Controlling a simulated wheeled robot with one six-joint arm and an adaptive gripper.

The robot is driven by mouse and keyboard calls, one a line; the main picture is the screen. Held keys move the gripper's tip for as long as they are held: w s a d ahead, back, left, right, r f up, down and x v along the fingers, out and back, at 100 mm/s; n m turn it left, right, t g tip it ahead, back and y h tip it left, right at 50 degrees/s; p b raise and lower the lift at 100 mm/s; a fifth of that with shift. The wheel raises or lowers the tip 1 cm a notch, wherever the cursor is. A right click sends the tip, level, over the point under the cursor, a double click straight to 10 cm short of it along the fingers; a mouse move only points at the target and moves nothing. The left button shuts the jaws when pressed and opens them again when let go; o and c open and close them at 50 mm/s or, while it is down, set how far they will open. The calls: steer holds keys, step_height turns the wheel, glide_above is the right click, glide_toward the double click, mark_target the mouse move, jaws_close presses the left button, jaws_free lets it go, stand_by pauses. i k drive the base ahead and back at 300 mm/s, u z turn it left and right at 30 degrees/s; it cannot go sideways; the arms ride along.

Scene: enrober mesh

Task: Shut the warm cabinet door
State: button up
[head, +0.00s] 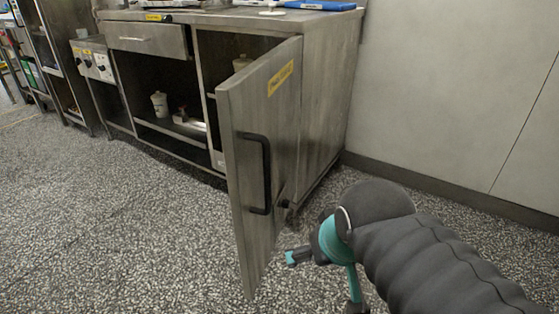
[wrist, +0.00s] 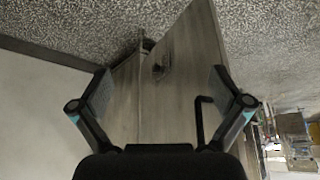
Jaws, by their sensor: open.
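The warm cabinet door (head: 265,150) is a grey steel panel with a yellow label, standing wide open and swung out toward me in the head view. Its black bar handle (head: 262,172) is on the face turned to me. My gripper (head: 321,282) is open and empty, low and to the right of the door's lower part. In the wrist view the door (wrist: 180,75) fills the middle beyond my open fingers (wrist: 160,82). The handle (wrist: 199,120) shows there close to the right finger. I cannot tell whether anything touches the door.
The steel cabinet (head: 325,110) stands behind the door, with a drawer (head: 147,39) and open shelves holding a white cup (head: 160,104). A blue tray (head: 318,5) lies on top. A pale wall (head: 450,90) bounds the right. The speckled floor (head: 120,220) at left is clear.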

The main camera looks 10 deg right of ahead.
mark_target(257, 107)
steer(key=u, duration=0.1)
steer(key=k, duration=0.95)
steer(key=z, duration=0.35)
